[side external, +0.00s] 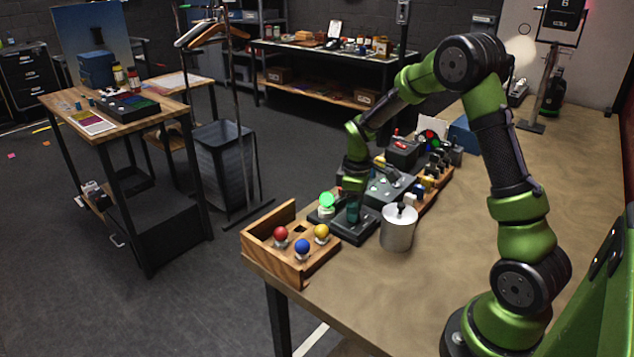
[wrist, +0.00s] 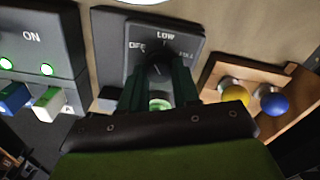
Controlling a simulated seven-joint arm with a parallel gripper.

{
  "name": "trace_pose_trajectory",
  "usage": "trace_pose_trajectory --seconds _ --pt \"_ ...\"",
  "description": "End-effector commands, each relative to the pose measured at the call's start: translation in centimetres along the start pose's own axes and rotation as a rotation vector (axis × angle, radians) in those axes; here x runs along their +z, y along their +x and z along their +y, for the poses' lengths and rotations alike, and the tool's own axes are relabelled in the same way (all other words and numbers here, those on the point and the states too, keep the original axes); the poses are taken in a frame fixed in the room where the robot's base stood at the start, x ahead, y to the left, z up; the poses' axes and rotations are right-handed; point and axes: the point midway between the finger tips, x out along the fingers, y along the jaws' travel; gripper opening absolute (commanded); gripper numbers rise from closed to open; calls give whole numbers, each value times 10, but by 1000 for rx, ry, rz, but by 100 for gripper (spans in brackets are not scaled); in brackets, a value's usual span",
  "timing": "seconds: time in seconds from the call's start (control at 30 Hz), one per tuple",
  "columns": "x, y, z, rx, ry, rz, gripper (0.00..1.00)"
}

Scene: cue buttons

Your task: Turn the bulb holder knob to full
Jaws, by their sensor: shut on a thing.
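The bulb holder knob (wrist: 157,65) is a dark dial on a dark box (side external: 352,236) marked OFF, LOW and, at the right, a partly blurred word that looks like FULL. My gripper (wrist: 158,84) points down over the box and is shut on the knob, one finger on each side. In the side view my gripper (side external: 353,212) hides the knob. The knob's pointer is too dark to read. A bulb (side external: 327,201) beside the box glows green.
A metal canister (side external: 398,232) stands right of the knob box. A switch box (wrist: 35,50) marked ON is close on the other side. The table's right side is clear.

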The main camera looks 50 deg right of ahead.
Motion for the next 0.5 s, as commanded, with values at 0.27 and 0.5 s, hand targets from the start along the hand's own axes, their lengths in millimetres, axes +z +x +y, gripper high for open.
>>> trace_pose_trajectory --seconds 0.27,0.5 --pt "0 -1 0 0 264 1 1" --pt "0 -1 0 0 491 1 1"
